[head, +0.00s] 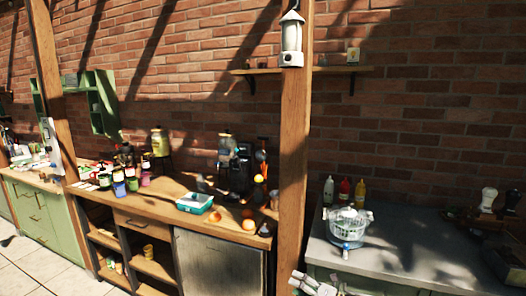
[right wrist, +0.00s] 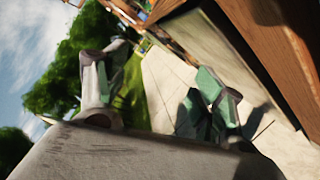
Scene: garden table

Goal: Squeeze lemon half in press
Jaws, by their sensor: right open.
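My right gripper (head: 314,285) is at the bottom edge of the head view, in front of the counters and away from them. In the right wrist view its two green-padded fingers (right wrist: 160,92) stand wide apart with nothing between them. Round orange fruits (head: 249,224) lie on the wooden counter's right part. I cannot make out a lemon half for certain. A dark upright device (head: 240,168) stands at the back of that counter; I cannot tell if it is the press. My left gripper is not in view.
A wooden post (head: 294,150) stands between the wooden counter (head: 150,212) and the grey counter (head: 400,250). A teal tray (head: 195,203) is near the fruit. A pale basket-like item (head: 347,222) and several bottles (head: 344,190) are on the grey counter, whose middle is clear.

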